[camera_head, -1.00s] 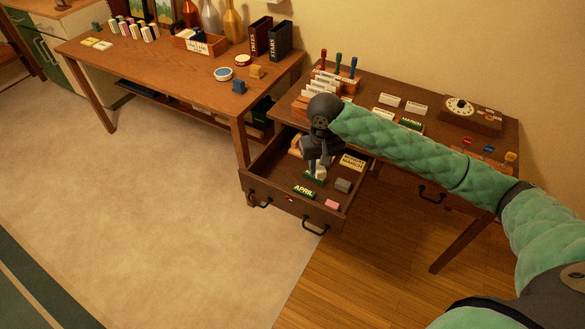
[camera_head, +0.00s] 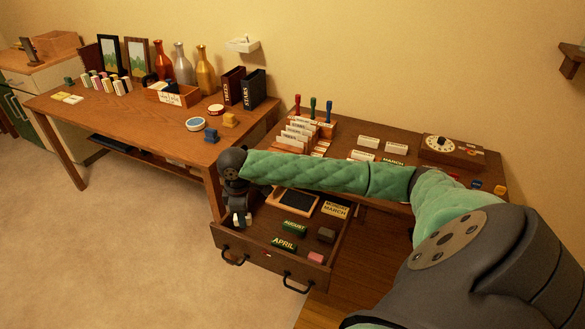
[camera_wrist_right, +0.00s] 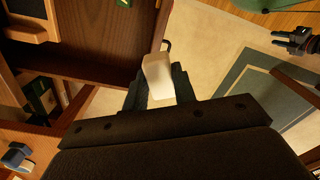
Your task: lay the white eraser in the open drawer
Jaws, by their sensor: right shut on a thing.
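My right gripper (camera_head: 238,212) is shut on the white eraser (camera_head: 241,220), above the left side of the open drawer (camera_head: 262,263). In the right wrist view the eraser (camera_wrist_right: 157,76) stands out between the dark fingers, with the drawer (camera_wrist_right: 108,50) to its left and floor beyond. I cannot tell from these views whether the eraser is fully over the drawer's inside.
The drawer holds an April block (camera_head: 284,245), an August block (camera_head: 294,228), a pink block (camera_head: 316,258), a grey-brown block (camera_head: 326,234), a framed slate (camera_head: 296,201) and a Monday March card (camera_head: 336,209). Its front left is bare. A second table (camera_head: 150,125) stands left.

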